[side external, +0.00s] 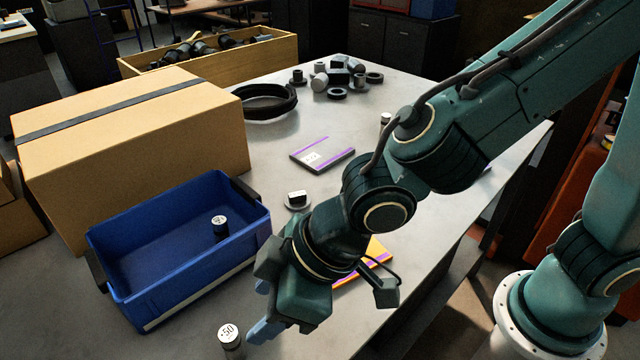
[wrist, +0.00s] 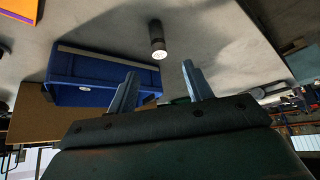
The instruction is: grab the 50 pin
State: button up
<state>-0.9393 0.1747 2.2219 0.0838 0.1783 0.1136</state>
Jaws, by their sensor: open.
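The 50 pin (side external: 230,342) is a dark cylinder with a white top marked 50. It stands on the grey table in front of the blue bin (side external: 180,292), partly cut off by the lower edge of the side view. In the wrist view a dark pin with a white end (wrist: 156,36) shows just beyond the fingertips, roughly between them; its label is too small to read. My gripper (side external: 262,308) is open and empty, just right of the pin in the side view. Its two blue fingers also show spread apart in the wrist view (wrist: 158,72).
Another white-topped pin (side external: 220,228) stands inside the blue bin. A large cardboard box (side external: 130,150) is behind the bin. A small part (side external: 297,198), a purple-edged booklet (side external: 322,154) and an orange-purple booklet (side external: 374,252) lie on the table. Loose dark parts (side external: 338,76) sit farther back.

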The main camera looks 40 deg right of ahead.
aim_at(235, 335)
jog(key=shift+w+f, duration=0.1)
jog(key=shift+x, duration=4.15)
jog(key=shift+x, duration=2.6)
grip_shut()
notch_tip(235, 335, up, 20)
